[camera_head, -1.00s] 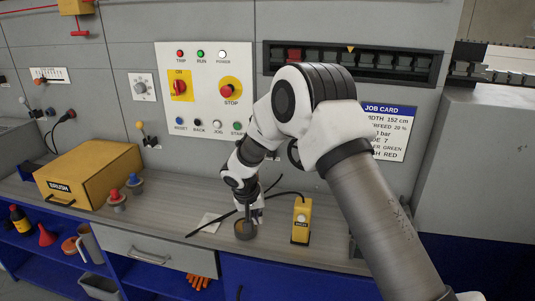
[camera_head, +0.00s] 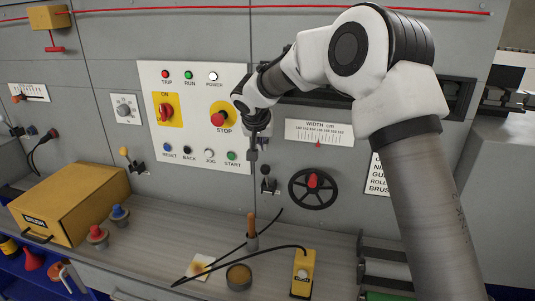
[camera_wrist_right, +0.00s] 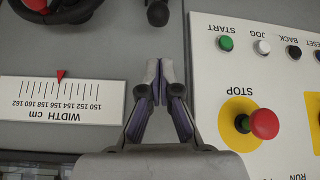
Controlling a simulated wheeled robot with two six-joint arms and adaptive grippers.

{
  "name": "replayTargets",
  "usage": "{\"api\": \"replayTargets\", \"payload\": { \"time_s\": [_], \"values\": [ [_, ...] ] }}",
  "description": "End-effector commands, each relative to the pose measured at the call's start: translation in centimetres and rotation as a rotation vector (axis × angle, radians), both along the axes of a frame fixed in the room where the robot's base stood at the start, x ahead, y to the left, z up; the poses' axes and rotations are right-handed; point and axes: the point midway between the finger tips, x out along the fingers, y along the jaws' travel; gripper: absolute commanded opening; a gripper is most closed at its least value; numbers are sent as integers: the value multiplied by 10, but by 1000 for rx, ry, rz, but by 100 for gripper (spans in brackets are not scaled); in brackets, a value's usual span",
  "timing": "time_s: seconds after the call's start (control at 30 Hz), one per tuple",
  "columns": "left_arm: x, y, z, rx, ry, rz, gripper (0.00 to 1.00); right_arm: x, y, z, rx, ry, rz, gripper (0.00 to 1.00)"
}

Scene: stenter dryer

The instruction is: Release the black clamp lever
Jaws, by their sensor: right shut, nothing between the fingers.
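The black clamp lever (camera_head: 266,178) is on the grey wall panel, just right of the white control panel and left of the handwheel. Its round black knob (camera_wrist_right: 157,13) shows at the top of the right wrist view, beyond the fingertips. My right gripper (camera_head: 254,154) is shut and empty, pointing down just above and slightly left of the lever. In the wrist view, the closed fingertips (camera_wrist_right: 159,68) appear apart from the knob. The lever's base is cut off there. My left gripper is not in view.
The control panel (camera_head: 190,110) with its red STOP button (camera_wrist_right: 263,124) is close beside the gripper. A black handwheel (camera_head: 313,190) and the width scale (camera_wrist_right: 66,98) are on the other side. On the bench stand a brown-handled tool (camera_head: 252,228), a round pot (camera_head: 238,276) and a yellow pedal-like box (camera_head: 303,272).

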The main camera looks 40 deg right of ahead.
Motion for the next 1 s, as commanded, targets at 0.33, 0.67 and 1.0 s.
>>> {"api": "replayTargets", "payload": {
  "time_s": [0.33, 0.67, 1.0],
  "values": [
    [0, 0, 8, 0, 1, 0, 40, 5, -6, -11, 0, 4, 0, 0],
    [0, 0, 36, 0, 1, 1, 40, 31, -31, -62, -1, 3, 0, 0],
    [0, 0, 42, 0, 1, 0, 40, 40, -39, -83, 0, 0, 0, 0]
  ]
}}
